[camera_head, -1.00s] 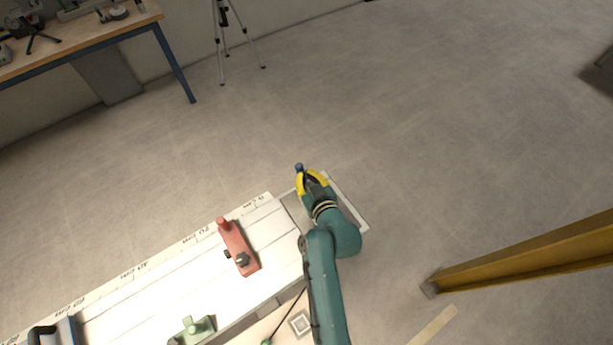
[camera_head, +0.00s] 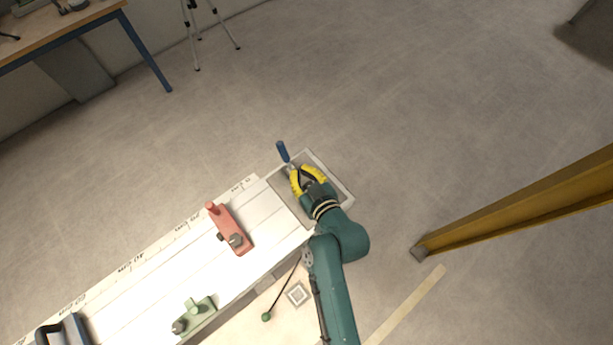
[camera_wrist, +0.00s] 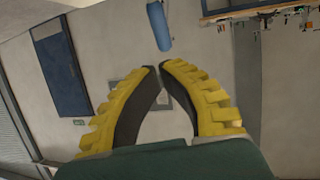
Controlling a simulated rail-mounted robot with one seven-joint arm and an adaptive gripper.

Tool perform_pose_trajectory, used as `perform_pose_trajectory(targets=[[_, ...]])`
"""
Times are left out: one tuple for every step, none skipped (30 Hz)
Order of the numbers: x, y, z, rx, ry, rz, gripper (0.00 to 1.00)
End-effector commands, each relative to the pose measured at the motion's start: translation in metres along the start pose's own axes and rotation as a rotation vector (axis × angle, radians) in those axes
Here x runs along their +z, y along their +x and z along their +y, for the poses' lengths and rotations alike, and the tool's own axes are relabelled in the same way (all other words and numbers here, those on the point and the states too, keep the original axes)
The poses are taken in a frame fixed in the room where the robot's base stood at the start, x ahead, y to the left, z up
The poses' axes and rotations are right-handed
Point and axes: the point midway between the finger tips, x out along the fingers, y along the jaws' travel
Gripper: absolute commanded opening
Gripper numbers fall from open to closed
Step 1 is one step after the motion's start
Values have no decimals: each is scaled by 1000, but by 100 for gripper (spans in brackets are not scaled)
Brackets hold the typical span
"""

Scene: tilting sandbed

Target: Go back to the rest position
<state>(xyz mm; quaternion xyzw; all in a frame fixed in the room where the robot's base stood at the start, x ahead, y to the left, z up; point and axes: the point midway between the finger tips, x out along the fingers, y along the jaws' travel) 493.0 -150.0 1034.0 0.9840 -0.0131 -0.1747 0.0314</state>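My gripper (camera_head: 294,167) has yellow ribbed fingers and hangs over the tray at the right end of the long white bench. A blue-handled tool (camera_head: 283,151) with a short pale shaft shows just beyond the fingertips. The tool's lower end is hidden near the fingers. My teal arm reaches up from the bottom of the head view.
The grey tray (camera_head: 333,180) lies under my gripper. A red block (camera_head: 229,230) and a green block (camera_head: 197,314) sit along the white bench (camera_head: 150,280). A yellow beam (camera_head: 530,205) stands at right. Open floor lies beyond the bench.

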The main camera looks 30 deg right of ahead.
Motion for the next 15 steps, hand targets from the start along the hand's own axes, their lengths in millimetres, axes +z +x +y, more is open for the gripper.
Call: perform_pose_trajectory(targets=[[0, -11, 0, 2, 1, -1, 0], [0, -16, 0, 1, 1, -2, 0], [0, -22, 0, 1, 0, -2, 0], [0, -26, 0, 1, 0, -2, 0], [-1, -29, 0, 1, 0, -1, 0], [-1, -32, 0, 1, 0, -2, 0], [-2, -34, 0, 0, 0, -2, 0], [-2, -34, 0, 0, 0, -2, 0], [-2, -35, 0, 0, 0, -1, 0], [-2, -35, 0, 0, 0, -1, 0], [-2, -35, 0, 0, 0, -1, 0], [-2, -35, 0, 0, 0, -1, 0], [-2, -35, 0, 0, 0, -1, 0], [-2, -35, 0, 0, 0, -1, 0], [-2, -35, 0, 0, 0, -1, 0]])
